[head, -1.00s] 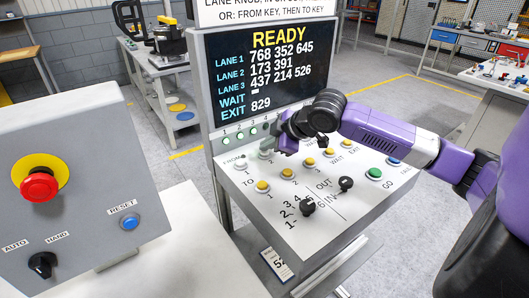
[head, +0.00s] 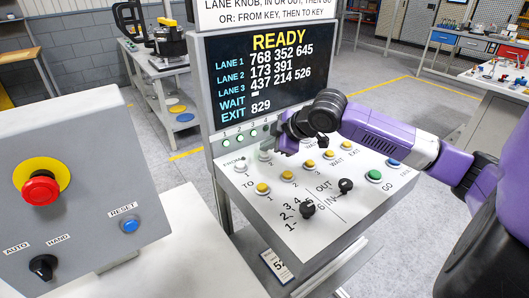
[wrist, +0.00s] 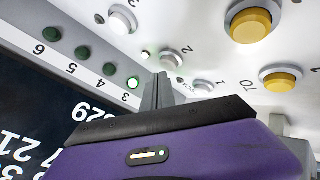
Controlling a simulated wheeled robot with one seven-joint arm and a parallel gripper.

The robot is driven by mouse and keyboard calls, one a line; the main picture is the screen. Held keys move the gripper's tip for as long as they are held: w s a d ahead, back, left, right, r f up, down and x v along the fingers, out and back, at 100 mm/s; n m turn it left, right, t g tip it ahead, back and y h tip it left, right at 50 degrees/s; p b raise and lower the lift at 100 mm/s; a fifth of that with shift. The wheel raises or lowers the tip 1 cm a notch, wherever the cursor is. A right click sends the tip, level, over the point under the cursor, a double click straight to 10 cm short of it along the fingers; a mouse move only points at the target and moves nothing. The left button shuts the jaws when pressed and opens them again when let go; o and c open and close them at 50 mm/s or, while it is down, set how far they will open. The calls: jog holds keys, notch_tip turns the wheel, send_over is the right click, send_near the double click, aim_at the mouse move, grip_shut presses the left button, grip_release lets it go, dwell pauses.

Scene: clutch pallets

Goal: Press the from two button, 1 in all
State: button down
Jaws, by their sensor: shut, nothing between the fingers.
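The sloped control panel (head: 250,205) has a row of white FROM buttons along its back edge. The from two button (head: 265,155) is a white cap just left of my gripper (head: 282,147). In the wrist view the from two button (wrist: 177,60) sits beside its printed 2, just beyond and right of the fingertips (wrist: 157,80). My gripper is shut and empty, with its fingers toward the panel. I cannot tell whether the tips touch the panel. The screen (head: 265,75) reads READY, with lane numbers below.
The from one button (wrist: 203,87) and from three button (wrist: 122,18) flank it. Yellow TO buttons (head: 287,176), black knobs (head: 307,210) and a green GO button (head: 375,175) are nearer the front. A grey box with a red stop button (head: 40,188) stands at left.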

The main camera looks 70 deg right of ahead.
aim_at(267, 155)
jog(key=shift+r, duration=0.35)
jog(key=shift+r, duration=0.1)
jog(key=shift+r+p, duration=1.8)
jog(key=shift+r, duration=0.65)
